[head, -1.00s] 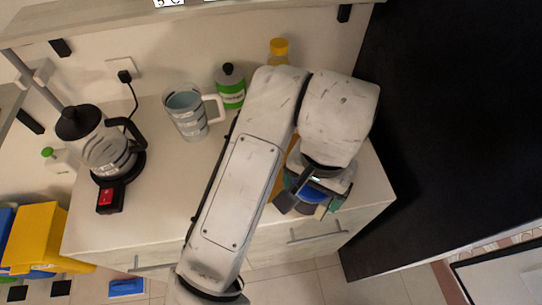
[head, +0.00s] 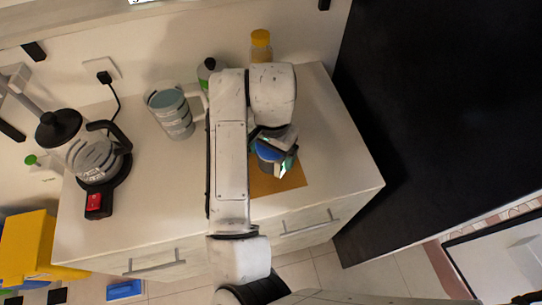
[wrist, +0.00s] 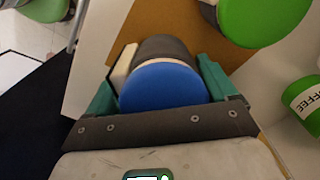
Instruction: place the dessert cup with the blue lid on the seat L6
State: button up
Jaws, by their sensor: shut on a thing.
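The dessert cup with the blue lid (head: 268,150) is held at the end of my arm, over the brown mat near the front right of the counter. In the wrist view the blue lid (wrist: 162,88) faces the camera, and the grey cup body lies beyond it. My gripper (wrist: 160,80) is shut on the cup, with green fingers on either side. The cup's base is hidden, so I cannot tell whether it touches the mat. No label reading L6 is legible, so I cannot tell which spot is that seat.
The brown mat (head: 291,182) lies on the counter (head: 338,160). A measuring jug (head: 174,115), a green-labelled bottle (head: 208,72) and a yellow-capped bottle (head: 261,45) stand behind. A coffee maker (head: 92,155) stands left. A black panel (head: 430,110) bounds the right. A green lid (wrist: 262,20) shows in the wrist view.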

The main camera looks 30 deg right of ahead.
jog(key=shift+w+f, duration=0.25)
jog(key=shift+w+f+p, duration=0.1)
jog(key=shift+f+p, duration=0.4)
jog(key=shift+f, duration=1.15)
jog(key=shift+f, duration=0.2)
jog(key=o, duration=1)
jog(key=shift+o, duration=0.2)
jog(key=shift+r, duration=0.1)
